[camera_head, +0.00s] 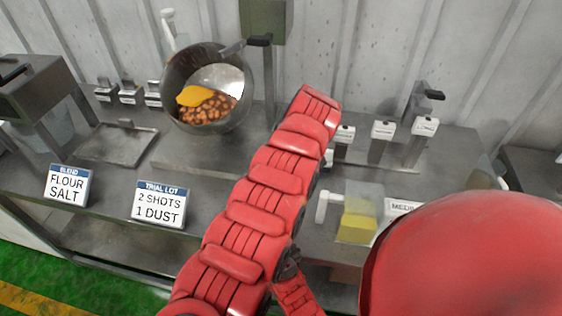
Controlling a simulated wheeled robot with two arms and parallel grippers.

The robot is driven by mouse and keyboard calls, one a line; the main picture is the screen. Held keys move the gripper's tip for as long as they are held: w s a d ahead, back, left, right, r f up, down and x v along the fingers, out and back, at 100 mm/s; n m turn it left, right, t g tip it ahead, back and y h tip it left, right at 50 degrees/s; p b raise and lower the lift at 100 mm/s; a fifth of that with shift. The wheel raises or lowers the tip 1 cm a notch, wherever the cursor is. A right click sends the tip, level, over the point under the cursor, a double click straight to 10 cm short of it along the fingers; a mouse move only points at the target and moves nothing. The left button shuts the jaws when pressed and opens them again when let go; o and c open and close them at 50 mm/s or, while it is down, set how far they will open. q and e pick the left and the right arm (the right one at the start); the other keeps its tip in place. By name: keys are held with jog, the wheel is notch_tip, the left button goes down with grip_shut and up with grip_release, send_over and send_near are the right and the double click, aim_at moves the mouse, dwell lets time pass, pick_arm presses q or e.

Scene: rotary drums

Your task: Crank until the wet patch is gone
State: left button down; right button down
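A round metal drum (171,75) stands tilted on the bench, its open mouth facing me. Inside it, brown-orange pieces (207,110) lie at the bottom, and a flat yellow-orange patch (190,96) shows at their upper left. I cannot tell if that is the wet patch. A crank-like metal lever with a black grip (260,40) is at the drum's upper right. A red arm of mine crosses the middle of the view, right of the drum. No gripper fingers show, so neither gripper is in view.
A flat metal tray (118,146) lies left of the drum. Signs read "flour salt" (67,186) and "2 shots 1 dust" (160,205). Several white-labelled dispensers stand at left and right. A clear container with yellow contents (357,227) is at front right. A grey box (38,88) stands far left.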

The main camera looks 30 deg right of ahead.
pick_arm(q)
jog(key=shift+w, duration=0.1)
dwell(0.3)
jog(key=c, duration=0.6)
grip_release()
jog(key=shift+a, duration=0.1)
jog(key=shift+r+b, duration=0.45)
jog(key=shift+b, duration=0.05)
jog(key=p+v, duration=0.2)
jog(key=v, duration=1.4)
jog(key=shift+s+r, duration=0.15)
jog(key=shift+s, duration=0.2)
